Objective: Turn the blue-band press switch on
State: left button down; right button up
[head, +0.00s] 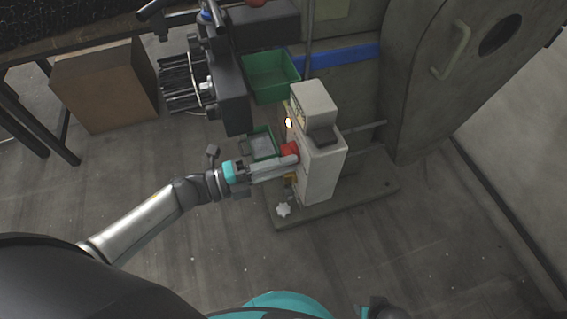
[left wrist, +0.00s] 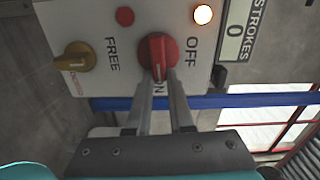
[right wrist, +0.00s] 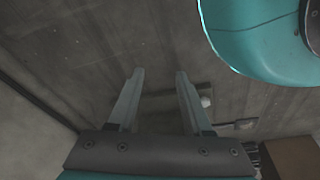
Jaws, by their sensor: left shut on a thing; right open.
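The red rotary switch (left wrist: 157,48) is on a pale control panel (left wrist: 85,25) in the left wrist view, between the OFF and ON labels. My left gripper (left wrist: 160,78) is shut on its grip; the fingers cover part of the ON label. The grip lies roughly along the line toward ON; its exact setting is hard to tell. In the head view the red switch (head: 289,149) is on the side of the pale control box (head: 322,165), with my left gripper (head: 292,158) at it. My right gripper (right wrist: 155,75) is open and empty over the floor.
A lit lamp (left wrist: 203,14) is near OFF; a dark red lamp (left wrist: 125,16) and a yellow knob (left wrist: 75,57) are near FREE. A STROKES counter (left wrist: 235,30) reads 0. A blue band (head: 340,54) crosses the press behind. Green bins (head: 270,88) and a cardboard box (head: 105,88) stand left.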

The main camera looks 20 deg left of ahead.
pick_arm(q)
jog(key=shift+f+m, duration=0.15)
jog(key=shift+m, duration=0.25)
pick_arm(e)
jog(key=shift+w+a+r, duration=0.15)
jog(key=shift+r, duration=0.1)
pick_arm(q)
jog(key=c, duration=0.8)
grip_release()
jog(key=p+v, duration=0.1)
jog(key=v, duration=1.4)
pick_arm(e)
jog(key=shift+s+d+f, duration=0.8)
jog(key=shift+s+f, duration=0.15)
jog(key=shift+f, duration=0.1)
pick_arm(q)
jog(key=shift+s, duration=0.1)
